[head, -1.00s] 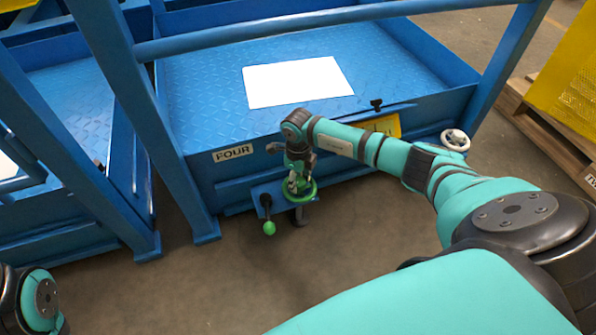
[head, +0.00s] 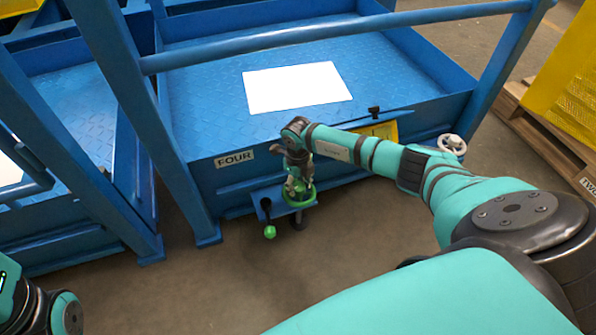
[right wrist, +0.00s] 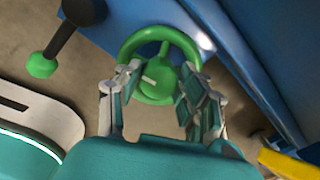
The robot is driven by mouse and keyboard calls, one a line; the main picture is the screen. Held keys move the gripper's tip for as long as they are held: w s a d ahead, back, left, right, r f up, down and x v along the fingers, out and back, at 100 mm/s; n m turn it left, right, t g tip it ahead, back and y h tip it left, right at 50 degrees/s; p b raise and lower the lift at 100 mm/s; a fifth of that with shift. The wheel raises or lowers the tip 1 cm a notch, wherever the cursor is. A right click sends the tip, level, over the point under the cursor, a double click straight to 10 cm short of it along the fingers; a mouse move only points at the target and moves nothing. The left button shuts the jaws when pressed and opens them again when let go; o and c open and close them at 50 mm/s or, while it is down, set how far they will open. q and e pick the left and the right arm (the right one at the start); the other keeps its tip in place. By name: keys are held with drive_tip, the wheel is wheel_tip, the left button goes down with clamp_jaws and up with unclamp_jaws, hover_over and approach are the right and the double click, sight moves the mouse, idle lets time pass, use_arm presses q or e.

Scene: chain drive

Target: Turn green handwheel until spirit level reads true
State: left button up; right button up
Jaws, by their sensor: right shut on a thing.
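The green handwheel (head: 303,203) sits on a small blue bracket low on the front of the blue platform marked FOUR. It also shows in the right wrist view (right wrist: 165,34) as a ring with a green hub. My right gripper (head: 298,188) comes down onto the wheel from above. In the right wrist view my right gripper (right wrist: 160,86) has its fingers on either side of the hub, shut on the wheel. Only part of my left arm shows at the lower left; its gripper is out of frame. I cannot pick out the spirit level.
A lever with a green knob (head: 270,231) hangs just left of the wheel, also in the right wrist view (right wrist: 42,66). A white handwheel (head: 452,144) is further right. Blue rails frame the platform (head: 375,75). A wooden pallet (head: 545,135) stands right. The near floor is open.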

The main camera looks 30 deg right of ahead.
sight(298, 185)
drive_tip(key=o, duration=1.1)
drive_tip(key=shift+o, duration=0.2)
wheel_tip(298, 185, up, 12)
